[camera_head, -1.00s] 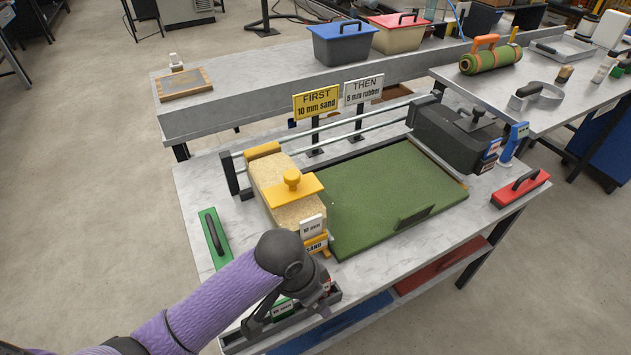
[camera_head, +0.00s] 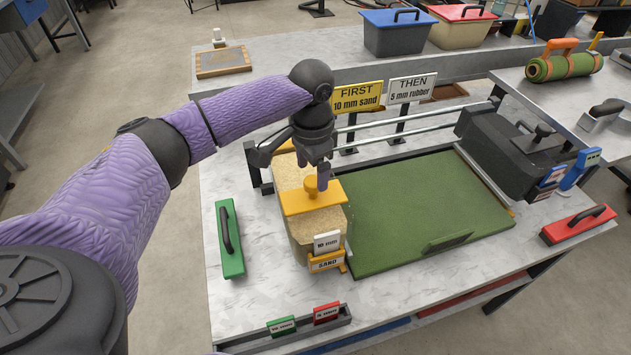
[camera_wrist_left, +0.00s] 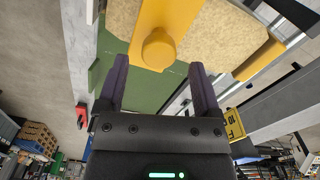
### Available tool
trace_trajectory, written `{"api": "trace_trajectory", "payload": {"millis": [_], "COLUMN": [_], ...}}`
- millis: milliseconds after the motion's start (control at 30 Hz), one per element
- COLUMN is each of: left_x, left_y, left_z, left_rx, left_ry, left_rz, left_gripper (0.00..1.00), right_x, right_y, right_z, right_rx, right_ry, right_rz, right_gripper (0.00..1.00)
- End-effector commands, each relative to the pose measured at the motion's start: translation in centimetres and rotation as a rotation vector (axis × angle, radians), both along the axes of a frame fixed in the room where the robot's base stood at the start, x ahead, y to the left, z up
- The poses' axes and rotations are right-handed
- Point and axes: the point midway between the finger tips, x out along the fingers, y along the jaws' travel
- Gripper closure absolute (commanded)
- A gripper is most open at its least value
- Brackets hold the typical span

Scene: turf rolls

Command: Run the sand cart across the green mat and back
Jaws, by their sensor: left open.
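My right gripper is not in view.
Rails (camera_head: 420,119) run behind the mat to a black cart (camera_head: 505,145) at its right end. Signs (camera_head: 357,97) stand behind the rails. A tag tray (camera_head: 290,331) is in front.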

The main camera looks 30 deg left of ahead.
Motion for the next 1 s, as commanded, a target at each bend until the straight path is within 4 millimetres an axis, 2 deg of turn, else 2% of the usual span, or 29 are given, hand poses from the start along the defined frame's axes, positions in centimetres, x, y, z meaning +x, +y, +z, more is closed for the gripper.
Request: {"api": "trace_trajectory", "payload": {"millis": [33,167,467,867,1000], "left_x": [0.0,0.0,0.0,0.0,0.0], "left_y": [0.0,0.0,-0.1,-0.1,-0.1], "left_z": [-1.3,-3.0,-3.3,-3.3,-3.3], "left_rx": [0.0,0.0,-0.001,-0.001,0.0], "left_ry": [0.002,0.001,-0.002,-0.002,-0.002], "left_rz": [0.0,0.0,-0.002,-0.002,-0.002], "left_gripper": [0.16,0.16,0.16,0.99,1.0], "right_x": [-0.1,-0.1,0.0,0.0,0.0], "right_y": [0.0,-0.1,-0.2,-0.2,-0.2], "right_z": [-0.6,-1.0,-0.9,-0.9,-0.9], "right_rx": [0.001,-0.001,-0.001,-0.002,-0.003], "right_ry": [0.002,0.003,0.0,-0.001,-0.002], "right_rz": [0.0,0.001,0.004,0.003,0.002], "right_gripper": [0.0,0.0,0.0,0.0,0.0]}}
